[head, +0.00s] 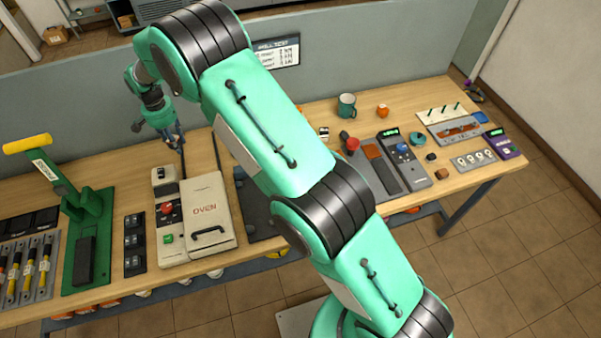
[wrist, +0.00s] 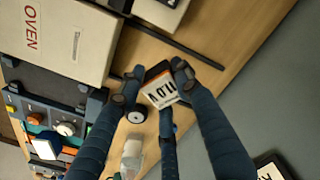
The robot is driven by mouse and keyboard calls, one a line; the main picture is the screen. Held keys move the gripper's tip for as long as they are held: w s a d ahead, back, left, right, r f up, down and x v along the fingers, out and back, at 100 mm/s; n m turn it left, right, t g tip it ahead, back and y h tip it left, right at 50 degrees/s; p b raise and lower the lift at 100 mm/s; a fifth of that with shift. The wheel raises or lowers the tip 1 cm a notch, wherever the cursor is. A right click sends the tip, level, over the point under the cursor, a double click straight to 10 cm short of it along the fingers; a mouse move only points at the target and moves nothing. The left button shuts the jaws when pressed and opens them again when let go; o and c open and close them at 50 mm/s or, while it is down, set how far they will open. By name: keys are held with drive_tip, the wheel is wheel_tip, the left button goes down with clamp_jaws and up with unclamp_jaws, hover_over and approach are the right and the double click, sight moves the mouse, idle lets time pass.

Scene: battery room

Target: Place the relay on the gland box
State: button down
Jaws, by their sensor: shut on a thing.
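My gripper (head: 177,136) is up at the back of the bench, behind the oven, in the head view. In the wrist view its dark fingers (wrist: 155,82) are closed around a small block with a white, lettered face and dark sides, which I take to be the relay (wrist: 160,91). The fingers cover part of it, and it is too small to make out in the head view. I cannot pick out the gland box for certain; a low grey box with several pale rings (head: 473,159) at the right end of the bench may be it.
The cream oven (head: 209,208) stands near my gripper. A green press with a yellow handle (head: 27,143) is at the left. A teal mug (head: 346,105) and an orange cup (head: 382,111) stand at the back right. A grey partition (head: 340,80) runs behind the bench.

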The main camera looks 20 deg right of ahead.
drive_tip(key=s+d+r+m+b, duration=0.1)
drive_tip(key=s+d+m, duration=0.2)
drive_tip(key=s+d, duration=0.85)
drive_tip(key=s+d+r+m+b, duration=0.1)
drive_tip(key=s+d+r+m, duration=0.15)
drive_tip(key=d, duration=1.75)
drive_tip(key=s+d+f+m, duration=0.1)
drive_tip(key=s+d+m, duration=0.1)
drive_tip(key=s+d, duration=0.3)
drive_tip(key=s+d+f+m+b, duration=0.1)
drive_tip(key=s+d, duration=0.5)
drive_tip(key=s, duration=0.7)
drive_tip(key=s+d+f+m, duration=0.2)
drive_tip(key=s+d, duration=0.3)
drive_tip(key=s, duration=0.3)
drive_tip(key=shift+s+d+m+b, duration=0.3)
drive_tip(key=shift+s+m+b, duration=0.1)
drive_tip(key=shift+m, duration=0.45)
drive_tip(key=shift+w+f, duration=0.1)
drive_tip(key=w+d, duration=0.1)
drive_tip(key=w, duration=0.4)
drive_tip(key=w+d+f, duration=0.1)
drive_tip(key=w, duration=0.9)
drive_tip(key=shift+w+d+f+b, duration=0.2)
drive_tip(key=shift+w+d+b, duration=0.15)
drive_tip(key=shift+d, duration=0.05)
drive_tip(key=shift+f, duration=1.8)
